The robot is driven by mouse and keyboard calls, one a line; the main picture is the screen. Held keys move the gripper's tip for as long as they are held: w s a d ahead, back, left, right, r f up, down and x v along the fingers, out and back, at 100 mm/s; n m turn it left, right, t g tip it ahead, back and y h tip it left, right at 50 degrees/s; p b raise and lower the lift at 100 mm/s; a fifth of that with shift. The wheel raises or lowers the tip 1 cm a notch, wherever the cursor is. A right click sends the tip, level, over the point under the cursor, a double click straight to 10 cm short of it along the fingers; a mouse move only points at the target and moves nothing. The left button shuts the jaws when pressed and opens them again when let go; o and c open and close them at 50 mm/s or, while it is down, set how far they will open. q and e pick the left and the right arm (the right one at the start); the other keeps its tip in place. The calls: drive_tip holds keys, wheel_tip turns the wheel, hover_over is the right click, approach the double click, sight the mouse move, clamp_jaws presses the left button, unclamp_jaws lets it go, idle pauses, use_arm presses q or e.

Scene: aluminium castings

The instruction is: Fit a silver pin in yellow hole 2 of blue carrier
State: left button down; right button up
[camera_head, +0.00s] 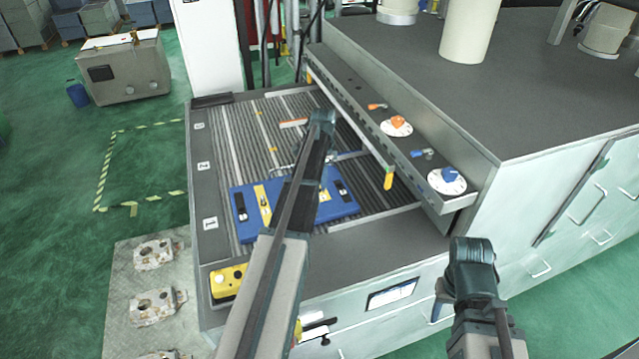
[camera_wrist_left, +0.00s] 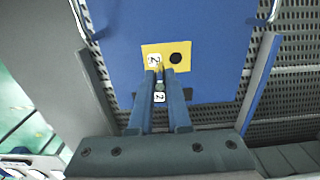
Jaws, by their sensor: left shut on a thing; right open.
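The blue carrier (camera_head: 347,209) lies on the slatted bed, its blue face filling much of the left wrist view (camera_wrist_left: 120,65). A yellow plate (camera_wrist_left: 200,56) there bears a "2" label and a round dark hole (camera_wrist_left: 176,58), which looks empty. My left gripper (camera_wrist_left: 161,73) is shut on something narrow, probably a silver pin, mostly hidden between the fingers. The fingertips are over the plate's near edge, beside the hole; I cannot tell their height. In the head view my left arm hides its fingers. My right gripper (camera_head: 438,303) is open, in front of the cabinet.
A raised rail with an orange knob (camera_head: 397,121) and a blue knob (camera_head: 448,176) runs along the bed's right side. A yellow button box (camera_head: 226,282) sits at the near left corner. Rough castings (camera_head: 154,254) lie on a plate at the left.

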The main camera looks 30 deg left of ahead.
use_arm(q)
drive_tip(key=w+a, duration=0.2)
drive_tip(key=shift+a+f, duration=0.2)
drive_tip(key=shift+a, duration=0.1)
drive_tip(key=f+b, duration=0.3)
drive_tip(key=shift+s+d+f+b, duration=0.2)
drive_tip(key=shift+s+b, duration=0.05)
drive_tip(key=shift+b, duration=0.15)
drive_tip(key=shift+f, duration=0.2)
drive_tip(key=c, duration=0.9)
unclamp_jaws()
drive_tip(key=shift+o, duration=0.2)
drive_tip(key=shift+r, duration=0.15)
wheel_tip(320, 180, up, 12)
drive_tip(key=p, duration=1.2)
